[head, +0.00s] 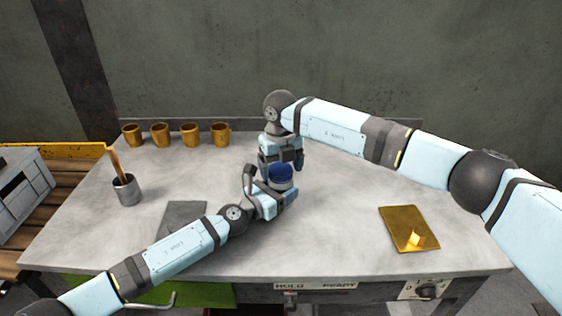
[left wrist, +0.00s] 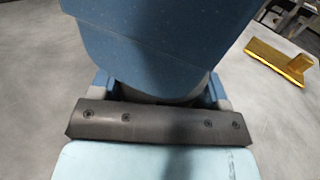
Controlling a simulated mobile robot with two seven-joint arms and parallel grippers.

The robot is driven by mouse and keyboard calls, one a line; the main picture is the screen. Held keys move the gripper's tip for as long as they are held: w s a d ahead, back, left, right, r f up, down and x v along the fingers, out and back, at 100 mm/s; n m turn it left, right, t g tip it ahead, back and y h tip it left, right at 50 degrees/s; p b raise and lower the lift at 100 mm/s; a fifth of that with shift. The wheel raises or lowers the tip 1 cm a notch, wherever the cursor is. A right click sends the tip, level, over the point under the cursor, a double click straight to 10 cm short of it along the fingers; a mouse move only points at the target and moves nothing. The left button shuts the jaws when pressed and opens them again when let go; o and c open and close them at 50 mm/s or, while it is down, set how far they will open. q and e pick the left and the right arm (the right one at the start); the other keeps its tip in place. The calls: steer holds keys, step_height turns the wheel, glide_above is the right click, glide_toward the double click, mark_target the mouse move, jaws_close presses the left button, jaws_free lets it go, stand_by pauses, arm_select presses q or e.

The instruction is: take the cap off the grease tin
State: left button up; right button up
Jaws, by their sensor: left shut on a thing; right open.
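The grease tin's dark blue cap (head: 281,172) shows near the middle of the table in the head view. The tin's body below it is mostly hidden by my left gripper (head: 279,192). That gripper is shut on the tin from the front left. My right gripper (head: 282,162) points down, open, just above and behind the cap. Whether its fingers touch the cap I cannot tell.
Several brass cups (head: 160,134) stand along the back left. A grey pot (head: 127,191) with a handle sticking out is at the left. A dark grey mat (head: 183,216) lies front left. A brass plate (head: 405,232) with a small block lies at the right.

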mark_target(281, 168)
steer(key=c, duration=0.9)
steer(key=n, duration=0.6)
steer(key=shift+r, duration=0.25)
steer(key=shift+r, duration=0.9)
steer(key=shift+r, duration=2)
arm_select(q)
steer(key=o, duration=1.8)
